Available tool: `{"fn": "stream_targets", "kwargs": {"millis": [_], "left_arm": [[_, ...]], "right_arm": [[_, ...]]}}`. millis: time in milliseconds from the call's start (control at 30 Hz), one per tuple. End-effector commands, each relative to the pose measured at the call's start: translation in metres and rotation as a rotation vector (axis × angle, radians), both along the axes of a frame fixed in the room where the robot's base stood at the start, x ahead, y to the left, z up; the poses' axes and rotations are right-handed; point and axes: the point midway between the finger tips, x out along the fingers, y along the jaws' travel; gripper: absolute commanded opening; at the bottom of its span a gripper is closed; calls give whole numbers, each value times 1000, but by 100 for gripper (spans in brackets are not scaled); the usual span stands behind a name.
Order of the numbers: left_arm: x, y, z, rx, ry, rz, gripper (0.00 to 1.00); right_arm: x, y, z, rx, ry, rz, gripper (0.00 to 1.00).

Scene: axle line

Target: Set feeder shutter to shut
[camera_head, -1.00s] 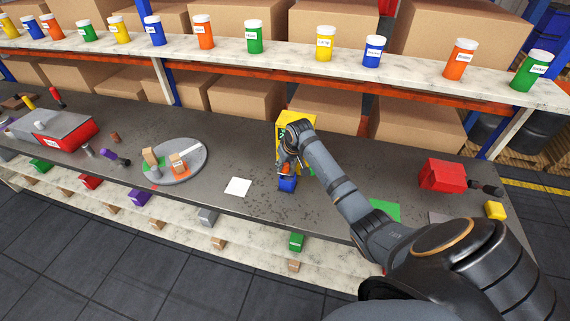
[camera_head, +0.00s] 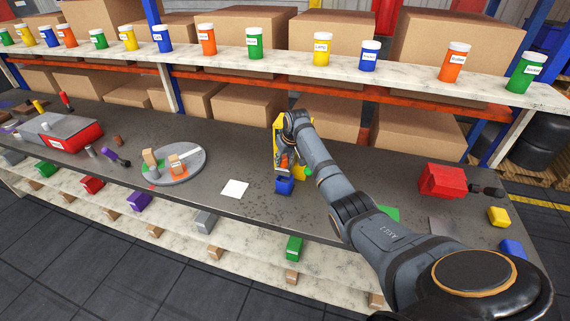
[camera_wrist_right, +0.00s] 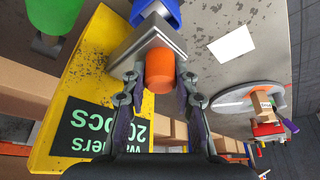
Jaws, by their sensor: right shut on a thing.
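The feeder is a yellow box (camera_head: 278,130) on the bench, partly hidden by my right arm in the head view. In the right wrist view its yellow face (camera_wrist_right: 85,75) carries a dark label with green print. A grey metal shutter plate (camera_wrist_right: 122,62) with an orange knob (camera_wrist_right: 161,68) stands out from the feeder, above a blue part (camera_wrist_right: 160,12). My right gripper (camera_wrist_right: 165,85) has its fingers on either side of the orange knob and is shut on it. In the head view this gripper (camera_head: 286,156) is at the feeder's front. My left gripper is not in view.
A white card (camera_head: 235,188) and a round grey turntable (camera_head: 190,174) with blocks lie left of the feeder. A red box (camera_head: 441,181) stands to the right. A shelf of labelled jars (camera_head: 320,62) runs behind. Bare bench lies between card and feeder.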

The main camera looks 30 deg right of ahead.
Motion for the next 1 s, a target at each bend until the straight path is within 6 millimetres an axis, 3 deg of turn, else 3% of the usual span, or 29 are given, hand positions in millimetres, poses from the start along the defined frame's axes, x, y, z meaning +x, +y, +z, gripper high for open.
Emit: {"fn": "stream_targets", "kwargs": {"millis": [100, 133, 300, 667, 1000], "left_arm": [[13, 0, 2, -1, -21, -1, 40], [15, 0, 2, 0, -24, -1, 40], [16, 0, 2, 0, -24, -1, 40], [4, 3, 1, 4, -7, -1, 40], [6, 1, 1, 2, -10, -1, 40]], "right_arm": [[1, -3, 3, -6, -5, -2, 0], [1, -3, 3, -6, -6, -2, 31], [1, -2, 3, -5, -5, -2, 52], [-1, -2, 8, -5, -7, -2, 52], [-30, -1, 79, -6, -9, -2, 52]]}}
